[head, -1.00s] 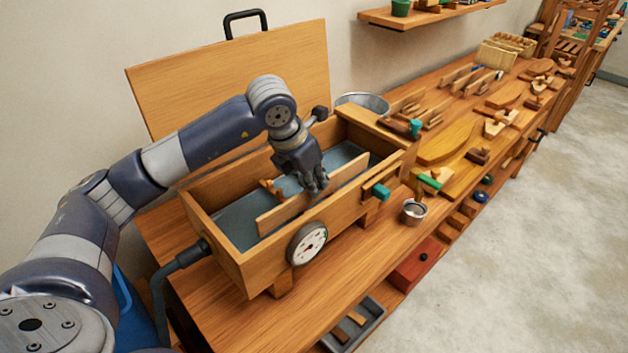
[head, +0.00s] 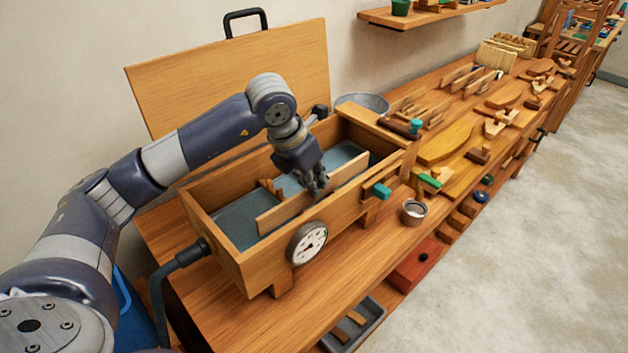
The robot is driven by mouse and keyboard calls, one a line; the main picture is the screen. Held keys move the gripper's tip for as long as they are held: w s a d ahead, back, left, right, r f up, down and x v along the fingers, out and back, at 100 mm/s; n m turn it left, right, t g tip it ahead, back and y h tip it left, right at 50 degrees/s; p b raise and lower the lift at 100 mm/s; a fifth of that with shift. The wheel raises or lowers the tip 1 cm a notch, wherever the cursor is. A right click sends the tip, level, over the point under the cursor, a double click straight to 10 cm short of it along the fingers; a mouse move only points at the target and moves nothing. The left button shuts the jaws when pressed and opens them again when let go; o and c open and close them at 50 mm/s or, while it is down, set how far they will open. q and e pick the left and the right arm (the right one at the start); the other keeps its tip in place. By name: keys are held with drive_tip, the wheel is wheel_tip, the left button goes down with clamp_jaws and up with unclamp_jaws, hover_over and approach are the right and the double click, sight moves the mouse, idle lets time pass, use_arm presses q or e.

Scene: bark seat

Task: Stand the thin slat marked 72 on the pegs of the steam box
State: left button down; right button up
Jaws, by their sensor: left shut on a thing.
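The steam box (head: 222,259) is an open wooden trough with a grey-blue inside and a round dial (head: 307,243) on its front wall. A long thin slat (head: 283,217) stands on edge inside it, near the front wall. I cannot read a number on it. My left gripper (head: 317,190) is shut on the slat near its middle, from above. Small wooden pegs (head: 271,186) show behind the slat. The slat's lower edge is hidden, so I cannot tell whether it rests on pegs. My right gripper is not in view.
The box's lid (head: 232,84) stands open behind it. A hose (head: 178,262) joins the left end. A small metal cup (head: 414,211) and a green-ended clamp (head: 381,190) are at the right. More slats and wooden parts lie farther along the bench (head: 330,280).

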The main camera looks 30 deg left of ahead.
use_arm(q)
drive_tip(key=shift+f+b, duration=0.35)
drive_tip(key=c, duration=1.7)
unclamp_jaws()
drive_tip(key=shift+o, duration=0.2)
drive_tip(key=shift+r, duration=0.15)
wheel_tip(320, 180, up, 11)
drive_tip(key=p, duration=0.7)
